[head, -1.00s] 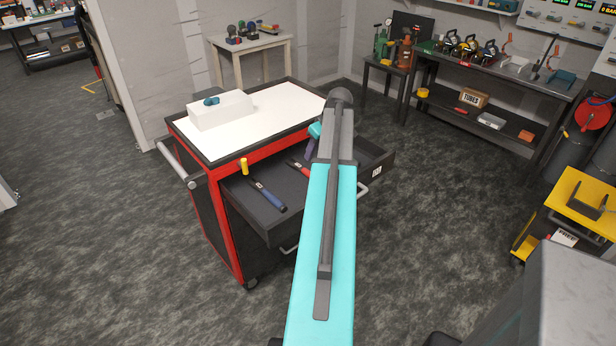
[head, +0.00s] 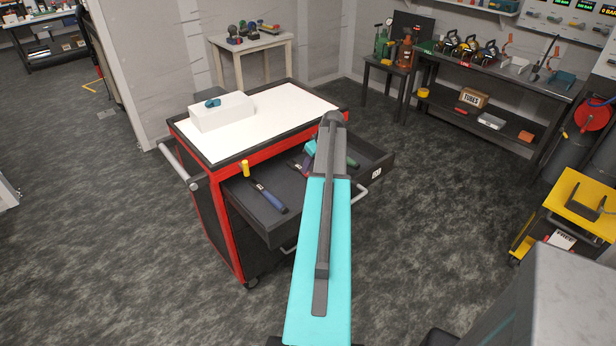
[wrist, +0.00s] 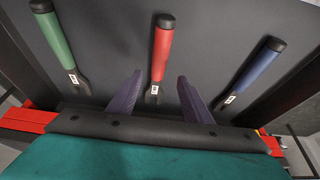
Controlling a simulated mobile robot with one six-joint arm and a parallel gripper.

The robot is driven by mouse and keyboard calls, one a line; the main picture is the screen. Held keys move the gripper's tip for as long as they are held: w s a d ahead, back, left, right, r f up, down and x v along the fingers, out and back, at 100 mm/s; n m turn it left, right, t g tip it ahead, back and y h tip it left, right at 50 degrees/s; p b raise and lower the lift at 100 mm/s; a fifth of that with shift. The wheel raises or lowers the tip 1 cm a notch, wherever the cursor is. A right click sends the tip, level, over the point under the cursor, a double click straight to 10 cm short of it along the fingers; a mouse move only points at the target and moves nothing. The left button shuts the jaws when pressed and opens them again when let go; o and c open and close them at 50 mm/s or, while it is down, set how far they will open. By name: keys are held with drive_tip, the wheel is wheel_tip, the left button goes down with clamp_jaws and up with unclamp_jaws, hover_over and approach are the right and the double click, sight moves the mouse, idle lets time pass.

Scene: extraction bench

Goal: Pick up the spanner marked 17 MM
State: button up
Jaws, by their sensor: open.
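Three spanners lie in the open drawer (head: 240,206) of a red and black trolley. In the wrist view their handles are green (wrist: 52,40), red (wrist: 162,52) and blue (wrist: 258,70), from left to right. Each has a small white label, too small to read, so I cannot tell which is marked 17 MM. My gripper (wrist: 159,80) is open, its two purple fingers on either side of the red spanner's lower end, with nothing held. Whether they are level with it or above it is unclear. In the head view the blue spanner (head: 272,200) lies clear, and my arm partly covers the others.
The trolley's white top (head: 285,105) carries a white box (head: 222,112) with a teal item on it. A yellow object (head: 245,167) stands by the drawer's left edge. Open floor surrounds the trolley.

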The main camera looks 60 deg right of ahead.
drive_tip(key=shift+w+f, duration=0.1)
drive_tip(key=shift+f, duration=0.2)
drive_tip(key=shift+f, duration=0.1)
drive_tip(key=shift+p+x, duration=1.35)
drive_tip(key=shift+x, duration=1.15)
drive_tip(key=shift+d, duration=0.15)
drive_tip(key=shift+c, duration=0.2)
clamp_jaws()
